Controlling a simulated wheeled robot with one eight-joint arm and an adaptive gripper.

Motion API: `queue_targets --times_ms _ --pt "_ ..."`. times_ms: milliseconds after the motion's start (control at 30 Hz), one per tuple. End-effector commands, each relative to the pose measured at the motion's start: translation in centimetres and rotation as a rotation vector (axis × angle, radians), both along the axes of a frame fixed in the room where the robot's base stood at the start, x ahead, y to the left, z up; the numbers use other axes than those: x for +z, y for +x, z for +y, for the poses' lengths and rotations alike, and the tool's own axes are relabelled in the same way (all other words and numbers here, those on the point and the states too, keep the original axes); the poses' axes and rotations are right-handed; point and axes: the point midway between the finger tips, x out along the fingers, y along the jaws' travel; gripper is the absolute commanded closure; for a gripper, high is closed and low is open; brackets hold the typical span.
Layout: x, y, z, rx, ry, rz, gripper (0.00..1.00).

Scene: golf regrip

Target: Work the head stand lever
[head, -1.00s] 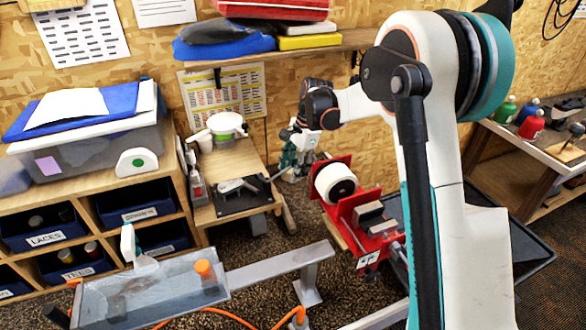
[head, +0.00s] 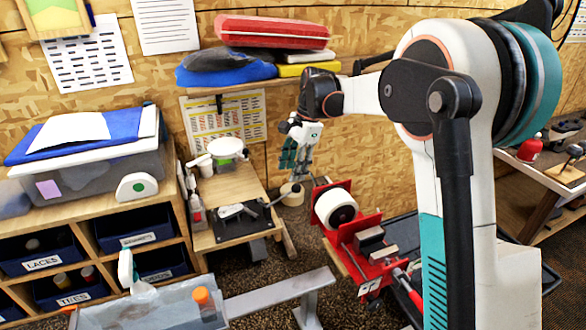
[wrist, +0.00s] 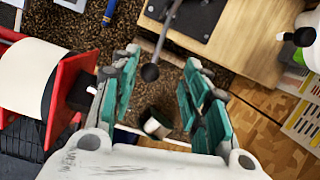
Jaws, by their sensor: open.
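The head stand is a grey piece on a black plate (head: 240,222) on a wooden bench. Its lever (head: 277,201) is a thin dark rod at the plate's right side. In the wrist view the lever (wrist: 161,45) ends in a dark ball knob, which shows between my fingertips, nearer the left one. My gripper (head: 295,162) hangs fingers-down right of the bench, above the lever's level. In the wrist view my gripper (wrist: 161,60) is open, its teal-padded fingers apart with nothing held. Whether the fingers are level with the knob, I cannot tell.
A red stand with a white roll (head: 336,208) stands right of the bench, close to my left finger in the wrist view. A small round container (head: 291,194) is below the gripper. A wall shelf (head: 250,84) is behind.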

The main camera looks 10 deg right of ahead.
Motion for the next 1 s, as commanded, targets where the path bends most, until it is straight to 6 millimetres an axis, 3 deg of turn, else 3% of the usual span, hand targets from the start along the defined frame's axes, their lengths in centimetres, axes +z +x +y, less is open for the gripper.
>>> queue_targets --times_ms 33,133,167,700,867,1000 --pt "0.1 0.0 0.0 0.009 -0.003 -0.003 0.75" --pt "0.5 -0.2 0.3 0.074 -0.025 -0.025 0.98" --pt "0.8 -0.3 0.4 0.109 -0.037 -0.037 1.00" --pt "8.5 -1.8 2.5 1.216 -0.418 -0.238 1.00" --pt "9.6 -1.9 2.7 1.361 -0.466 -0.240 1.00" --pt "9.2 -1.8 2.5 1.390 -0.477 -0.238 1.00"
